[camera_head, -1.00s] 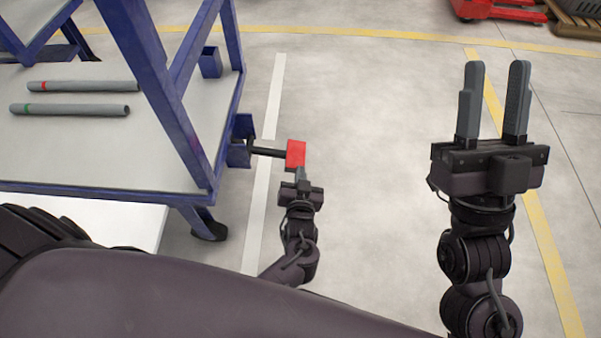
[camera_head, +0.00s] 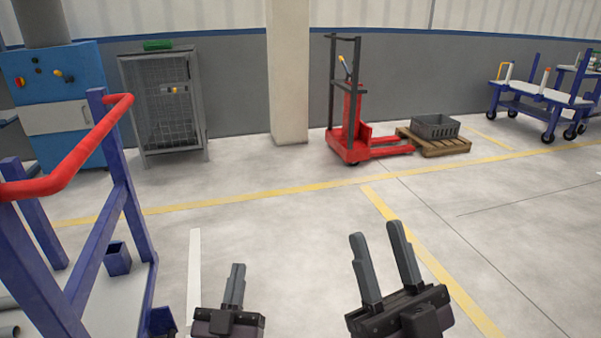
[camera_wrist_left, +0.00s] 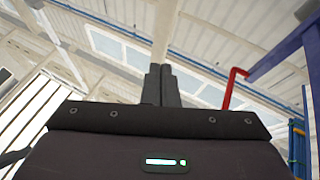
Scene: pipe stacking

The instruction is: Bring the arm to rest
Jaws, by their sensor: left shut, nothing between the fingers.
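My left gripper (camera_head: 237,269) is at the bottom centre-left of the head view, fingers pointing up and pressed together with nothing between them. In the left wrist view, its two dark fingers (camera_wrist_left: 161,85) stand side by side against the ceiling. My right gripper (camera_head: 376,232) is to the right of it, its fingers apart and empty. Both grippers are over open floor, apart from each other. The rest of both arms is out of the head view.
A blue cart (camera_head: 122,200) with a red handle (camera_head: 75,158) stands close on the left; a grey pipe end (camera_head: 9,330) shows at its lower left. A red pallet stacker (camera_head: 350,135), a crate on a pallet (camera_head: 437,146) and a wire cage (camera_head: 165,110) stand far back. The floor ahead is clear.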

